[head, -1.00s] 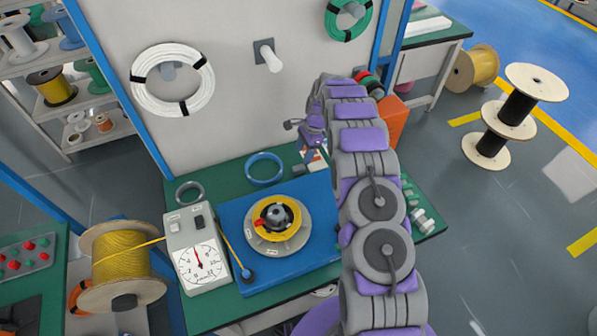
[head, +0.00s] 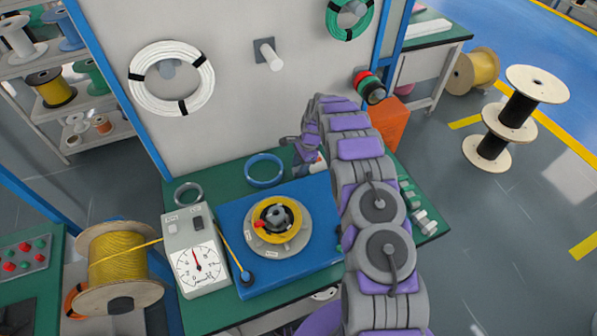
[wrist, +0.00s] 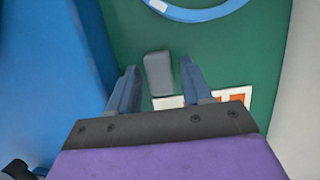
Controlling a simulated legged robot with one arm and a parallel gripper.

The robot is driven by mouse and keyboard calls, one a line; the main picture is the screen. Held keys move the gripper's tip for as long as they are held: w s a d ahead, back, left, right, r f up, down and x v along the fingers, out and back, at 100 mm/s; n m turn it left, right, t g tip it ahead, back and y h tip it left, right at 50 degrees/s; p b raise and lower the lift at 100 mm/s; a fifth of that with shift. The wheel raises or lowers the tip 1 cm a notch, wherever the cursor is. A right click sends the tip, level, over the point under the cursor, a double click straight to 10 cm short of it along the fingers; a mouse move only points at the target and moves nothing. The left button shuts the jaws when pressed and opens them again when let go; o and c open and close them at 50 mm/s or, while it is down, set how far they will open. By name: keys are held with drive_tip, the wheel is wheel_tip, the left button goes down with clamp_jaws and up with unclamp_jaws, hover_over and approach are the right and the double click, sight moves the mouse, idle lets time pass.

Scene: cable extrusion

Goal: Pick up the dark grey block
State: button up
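The dark grey block (wrist: 158,74) lies on the green table top (wrist: 225,45) in the wrist view. My gripper (wrist: 159,84) is open, with its two blue-grey fingers apart on either side of the block in the picture. I cannot tell how high the fingers are above the table. In the head view my gripper (head: 302,158) is over the back of the table, right of the blue ring, and the block is hard to make out there.
A blue ring (head: 264,170) lies just left of my gripper. The blue plate (head: 228,222) with a yellow coil (head: 277,214) is in front. A white and orange card (wrist: 232,97) lies beside the block. A grey-white panel (head: 240,105) rises behind.

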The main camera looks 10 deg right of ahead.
drive_tip(key=shift+d, duration=0.1)
clamp_jaws()
wheel_tip(320, 180, up, 10)
drive_tip(key=p, duration=0.2)
idle(0.5)
